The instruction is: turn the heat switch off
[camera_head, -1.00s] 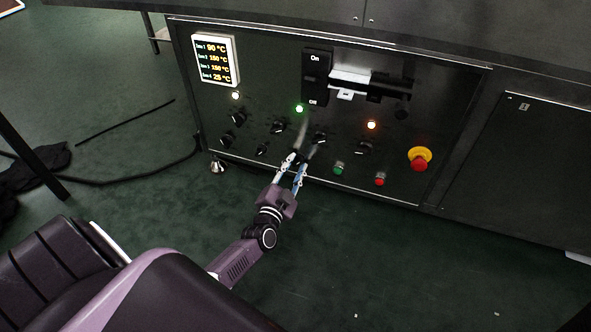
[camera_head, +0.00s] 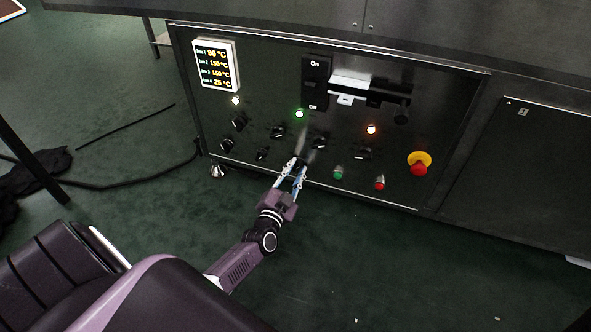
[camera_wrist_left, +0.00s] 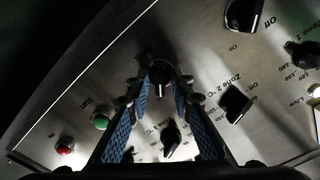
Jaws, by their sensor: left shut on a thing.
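My left gripper (camera_head: 298,163) is at the lower edge of the dark control panel (camera_head: 440,130). Its blue-padded fingers are shut on a black knob (camera_wrist_left: 161,84) in the lower row, left of the green button. This knob is mostly hidden by the fingers in the head view, and I cannot read its label. Another black switch (camera_head: 261,155), with On and Off marked beside it in the left wrist view (camera_wrist_left: 243,15), is to its left in the head view. My right gripper is not in view.
Green (camera_head: 338,173) and red (camera_head: 379,183) buttons and a yellow-red emergency stop (camera_head: 419,163) lie to the right of my gripper. Zone knobs (camera_head: 277,132) sit above. A lit temperature display (camera_head: 216,65) is at upper left. The green floor in front is clear.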

